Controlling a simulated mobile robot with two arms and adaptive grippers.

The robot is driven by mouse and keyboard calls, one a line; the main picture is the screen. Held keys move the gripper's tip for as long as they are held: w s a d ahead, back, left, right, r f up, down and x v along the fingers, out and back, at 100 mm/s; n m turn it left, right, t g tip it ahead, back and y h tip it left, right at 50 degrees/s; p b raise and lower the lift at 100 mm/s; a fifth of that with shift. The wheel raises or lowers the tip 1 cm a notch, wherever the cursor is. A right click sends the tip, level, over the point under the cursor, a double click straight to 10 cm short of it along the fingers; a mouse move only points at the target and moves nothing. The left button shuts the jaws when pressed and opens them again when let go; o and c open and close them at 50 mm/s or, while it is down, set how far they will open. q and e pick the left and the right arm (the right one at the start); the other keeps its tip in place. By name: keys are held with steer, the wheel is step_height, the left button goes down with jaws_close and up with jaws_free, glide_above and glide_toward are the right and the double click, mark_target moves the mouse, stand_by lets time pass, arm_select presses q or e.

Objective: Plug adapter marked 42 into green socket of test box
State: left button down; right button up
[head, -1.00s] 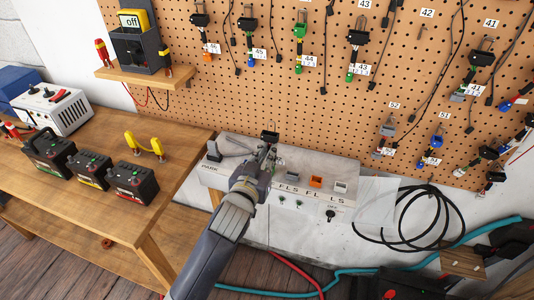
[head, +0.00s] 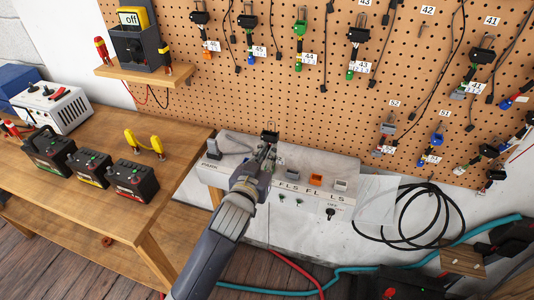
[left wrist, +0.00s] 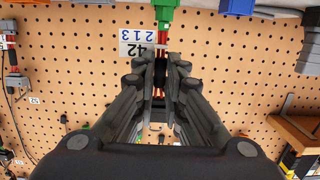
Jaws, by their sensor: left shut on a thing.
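My left gripper (head: 267,160) reaches over the test box (head: 235,178), a pale box with a lettered front against the pegboard. In the left wrist view the gripper (left wrist: 160,75) is shut on the wires of adapter 42. The adapter's green plug (left wrist: 166,12) points out past the fingertips, cut off by the frame top. Its white tag (left wrist: 138,42) reads 42 and 2 1 3. A black connector (head: 270,135) shows just beyond the fingertips in the head view. I cannot make out the green socket; my gripper covers part of the box. My right gripper is not in view.
Grey (head: 292,177), orange (head: 316,181) and white (head: 340,186) sockets lie right of my gripper on the box. Several tagged adapters hang on the pegboard (head: 300,100) above. A wooden table (head: 95,200) with batteries stands left. A coiled black cable (head: 408,242) hangs at right.

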arm_select(q)
steer(key=shift+f, duration=0.1)
stand_by(0.3)
steer(key=c, duration=1.6)
jaws_free()
steer(key=v, duration=1.2)
steer(key=shift+a, duration=0.1)
